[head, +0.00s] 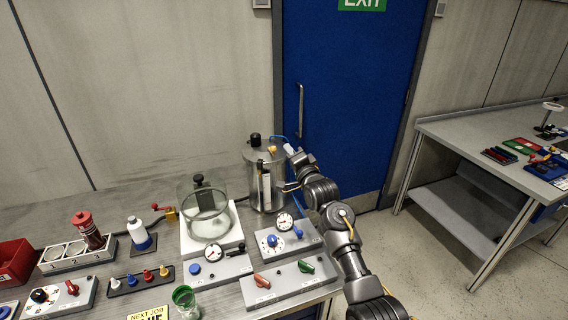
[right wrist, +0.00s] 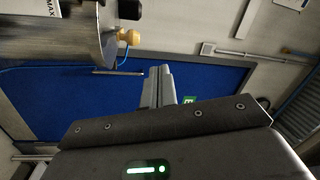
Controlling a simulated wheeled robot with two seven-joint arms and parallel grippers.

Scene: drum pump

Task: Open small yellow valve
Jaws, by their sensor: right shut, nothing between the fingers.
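A metal drum (head: 265,178) stands at the back of the bench with a small yellow valve (head: 272,149) at its upper right edge. In the right wrist view the yellow valve (right wrist: 128,37) is a rounded knob sticking out from the drum's rim (right wrist: 85,35). My right gripper (head: 289,149) is just to the right of the valve in the head view. In the wrist view its fingertips (right wrist: 159,70) are together, empty, and apart from the valve. My left gripper is not in view.
A glass vessel (head: 206,199) stands left of the drum. A larger yellow fitting with a red handle (head: 170,213) is farther left. Panels with gauges and knobs (head: 285,285) fill the bench front. A blue door (head: 350,90) is behind.

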